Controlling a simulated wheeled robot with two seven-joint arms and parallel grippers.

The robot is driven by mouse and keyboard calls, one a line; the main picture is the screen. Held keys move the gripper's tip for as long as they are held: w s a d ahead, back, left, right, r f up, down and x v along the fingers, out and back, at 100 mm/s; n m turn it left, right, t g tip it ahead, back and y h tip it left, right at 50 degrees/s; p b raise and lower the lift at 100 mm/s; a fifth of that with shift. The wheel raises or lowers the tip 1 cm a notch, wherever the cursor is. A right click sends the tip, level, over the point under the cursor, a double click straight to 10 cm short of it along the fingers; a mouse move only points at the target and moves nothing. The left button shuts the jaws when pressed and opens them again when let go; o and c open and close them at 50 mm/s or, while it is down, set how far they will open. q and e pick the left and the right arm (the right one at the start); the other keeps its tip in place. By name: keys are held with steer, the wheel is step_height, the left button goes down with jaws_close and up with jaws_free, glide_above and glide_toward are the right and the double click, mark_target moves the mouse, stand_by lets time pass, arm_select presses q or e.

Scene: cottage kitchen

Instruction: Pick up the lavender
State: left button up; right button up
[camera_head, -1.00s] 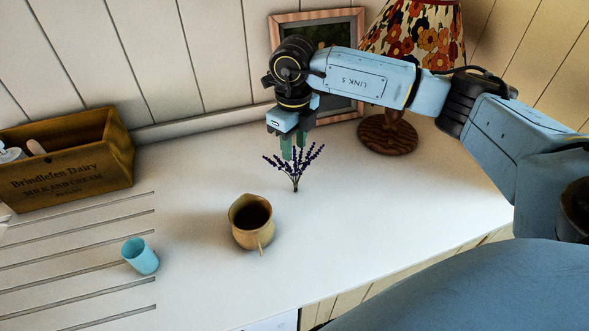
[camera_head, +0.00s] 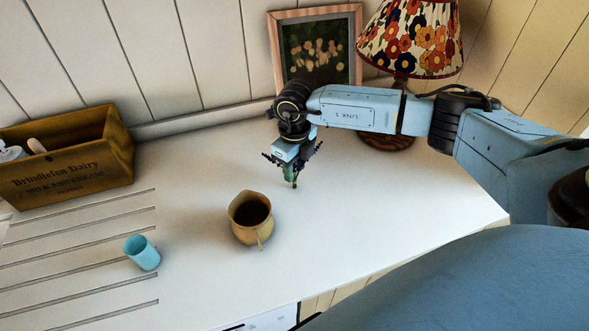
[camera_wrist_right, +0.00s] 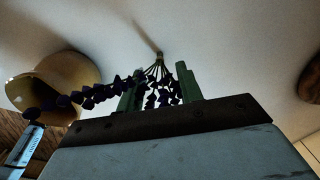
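The lavender is a small bunch with dark purple flower spikes (camera_head: 317,147) and thin stems. In the right wrist view the flower spikes (camera_wrist_right: 85,96) spread toward the camera, and the stems gather at a tie. My right gripper (camera_wrist_right: 160,68) is lowered over the bunch. Its two green fingers stand apart, one on each side of the stems, with gaps still showing. My left gripper is in neither view.
A tan jug (camera_head: 243,229) with dark contents stands in front and left of the lavender. A blue cup (camera_head: 142,253) and a wooden crate (camera_head: 70,172) are farther left. A framed picture (camera_head: 318,48) and a floral lamp (camera_head: 410,40) stand behind. Counter (camera_head: 370,215) to the right is clear.

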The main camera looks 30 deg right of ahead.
jaws_close()
steer(key=shift+r, duration=0.1)
